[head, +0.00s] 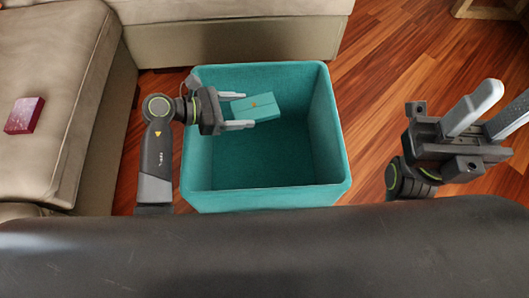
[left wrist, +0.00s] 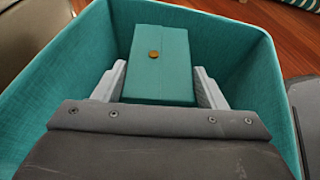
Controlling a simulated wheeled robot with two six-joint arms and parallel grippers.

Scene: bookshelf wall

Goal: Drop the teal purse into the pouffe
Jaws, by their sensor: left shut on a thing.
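The teal purse (head: 256,106) is a small box shape with a gold button. My left gripper (head: 238,110) is shut on it and holds it over the open pouffe. The purse also shows in the left wrist view (left wrist: 158,70), between the two fingers (left wrist: 160,88). The pouffe (head: 265,198) is a teal fabric cube, open at the top and seemingly empty inside. Its wall also shows in the left wrist view (left wrist: 62,75). My right gripper (head: 482,115) is to the right of the pouffe, over the floor, with its fingers apart and nothing between them.
A beige sofa (head: 60,90) stands at the left, with a dark red box (head: 25,115) on its seat. Another beige sofa part (head: 235,35) stands behind the pouffe. Wooden floor (head: 390,60) is clear at the right. A wooden leg (head: 485,10) shows at the top right.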

